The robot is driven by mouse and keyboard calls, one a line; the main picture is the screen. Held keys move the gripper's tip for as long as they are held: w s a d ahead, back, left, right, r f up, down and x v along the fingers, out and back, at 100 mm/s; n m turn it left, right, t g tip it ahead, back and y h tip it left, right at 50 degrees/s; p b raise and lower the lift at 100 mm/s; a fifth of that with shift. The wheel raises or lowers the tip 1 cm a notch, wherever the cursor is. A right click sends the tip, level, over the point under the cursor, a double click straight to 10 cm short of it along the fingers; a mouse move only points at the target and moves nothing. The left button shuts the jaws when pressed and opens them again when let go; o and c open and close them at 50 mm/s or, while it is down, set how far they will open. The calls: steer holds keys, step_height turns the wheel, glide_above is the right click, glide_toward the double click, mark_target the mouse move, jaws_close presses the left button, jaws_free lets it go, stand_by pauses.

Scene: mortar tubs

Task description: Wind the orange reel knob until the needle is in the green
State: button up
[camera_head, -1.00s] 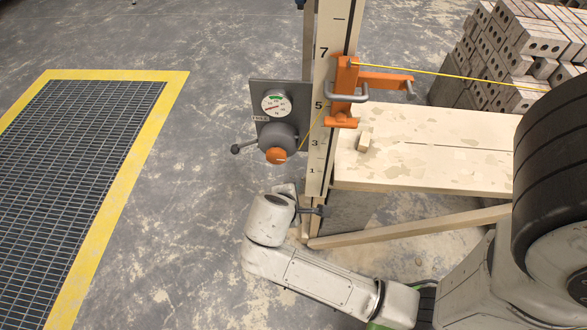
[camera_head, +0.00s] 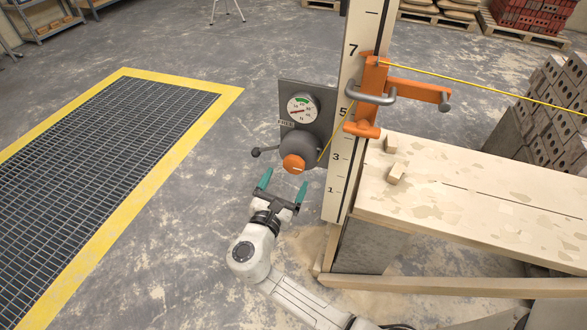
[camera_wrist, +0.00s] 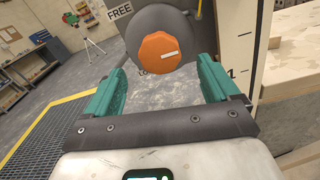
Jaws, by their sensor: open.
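The orange reel knob (camera_head: 293,164) sits on the front of a grey reel on a grey plate (camera_head: 314,96) fixed to the numbered post. In the wrist view the knob (camera_wrist: 162,53) is faceted, with a white mark, just beyond the fingertips. The dial (camera_head: 301,108) above it has a green band at the top; its red needle points to the left, outside the green. My gripper (camera_head: 283,181) is open and empty, its teal fingers pointing up just below the knob. The wrist view shows the fingers (camera_wrist: 165,75) on either side below the knob, apart from it.
An orange bracket (camera_head: 375,95) holds a yellow line on the post (camera_head: 345,150). A plank bench (camera_head: 470,200) stands right. A yellow-edged floor grate (camera_head: 110,150) lies left, with clear floor between.

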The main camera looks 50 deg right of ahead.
mark_target(293, 168)
steer(key=x, duration=0.5)
steer(key=shift+w+d, duration=0.15)
steer(key=shift+d, duration=0.15)
steer(key=shift+c, duration=0.2)
steer(key=c, duration=1)
steer(key=shift+f+m+b, duration=0.1)
steer(key=shift+m+b, duration=0.2)
steer(key=shift+b, duration=0.05)
